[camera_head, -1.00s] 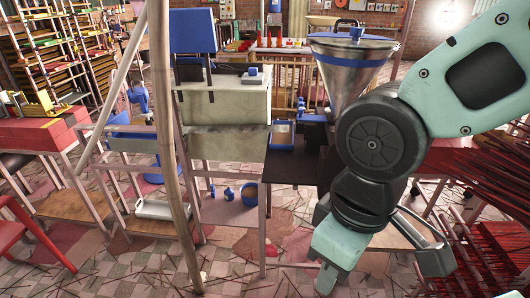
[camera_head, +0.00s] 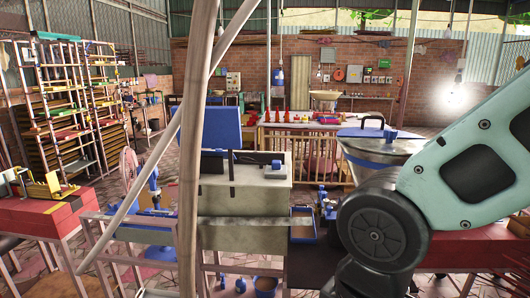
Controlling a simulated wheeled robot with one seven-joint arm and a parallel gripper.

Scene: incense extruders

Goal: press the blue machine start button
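The machine in the middle has a grey-green box body (camera_head: 245,215) with a blue upright panel (camera_head: 213,128) at its top left. A small blue fitting (camera_head: 277,166) sits on its top right; I cannot tell whether it is the start button. A blue tray (camera_head: 303,228) juts from its right side. To the right is a metal hopper with a blue lid (camera_head: 375,132), partly hidden behind my arm. No start button can be made out clearly. My gripper is out of view, below the picture.
A wooden pole (camera_head: 192,150) stands in front of the machine, crossed by a slanting one. A red-topped table (camera_head: 40,215) stands at left, tall racks (camera_head: 65,100) behind. A low wooden fence (camera_head: 320,165) is behind the machine. Electrical boxes (camera_head: 354,73) hang on the brick wall.

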